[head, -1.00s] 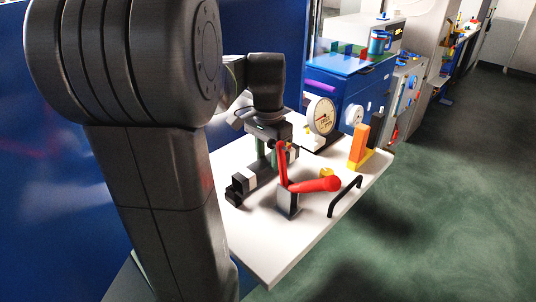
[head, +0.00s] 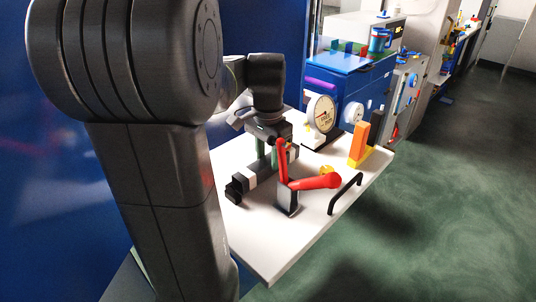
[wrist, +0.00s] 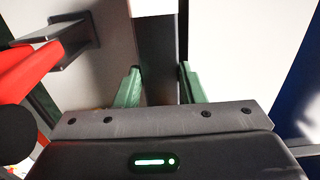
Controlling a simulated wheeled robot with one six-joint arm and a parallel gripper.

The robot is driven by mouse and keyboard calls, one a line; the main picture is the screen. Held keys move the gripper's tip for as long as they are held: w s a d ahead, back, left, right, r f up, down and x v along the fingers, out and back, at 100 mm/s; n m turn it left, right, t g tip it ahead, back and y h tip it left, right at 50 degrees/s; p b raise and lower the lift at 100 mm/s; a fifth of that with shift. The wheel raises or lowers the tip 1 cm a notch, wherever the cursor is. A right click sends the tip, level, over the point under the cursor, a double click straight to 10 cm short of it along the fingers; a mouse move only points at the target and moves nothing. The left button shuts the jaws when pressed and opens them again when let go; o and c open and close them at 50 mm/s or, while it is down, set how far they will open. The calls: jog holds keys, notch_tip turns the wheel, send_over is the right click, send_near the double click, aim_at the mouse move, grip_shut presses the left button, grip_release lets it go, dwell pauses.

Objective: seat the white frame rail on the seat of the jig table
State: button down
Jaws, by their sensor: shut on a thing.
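My gripper (head: 271,158) is over the table, its green fingers pointing down and shut on a dark grey bar with a white band, which I take to be the white frame rail (head: 267,172). In the wrist view the fingers (wrist: 161,84) press on both sides of the rail (wrist: 156,50), and its white band (wrist: 153,8) shows at the top edge. The jig table (head: 275,245) has a white top. The rail lies low, level-looking, close above or on it; I cannot tell which. The seat is not clearly distinguishable. Black blocks (head: 235,191) show at the rail's near end.
A red-handled clamp (head: 315,183) stands right of the rail, close to my gripper. A black handle (head: 345,194) is at the table's right edge. An orange-and-yellow block (head: 359,147) and a dial gauge (head: 321,114) stand behind. A blue wall (head: 60,190) runs along the left.

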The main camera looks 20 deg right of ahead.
jog(key=shift+f+b, duration=0.55)
jog(key=shift+f, duration=0.3)
dwell(0.3)
jog(key=c, duration=0.9)
grip_release()
jog(key=shift+o, duration=0.2)
notch_tip(320, 180, up, 14)
jog(key=shift+f, duration=0.25)
notch_tip(320, 180, down, 14)
jog(key=shift+r, duration=0.35)
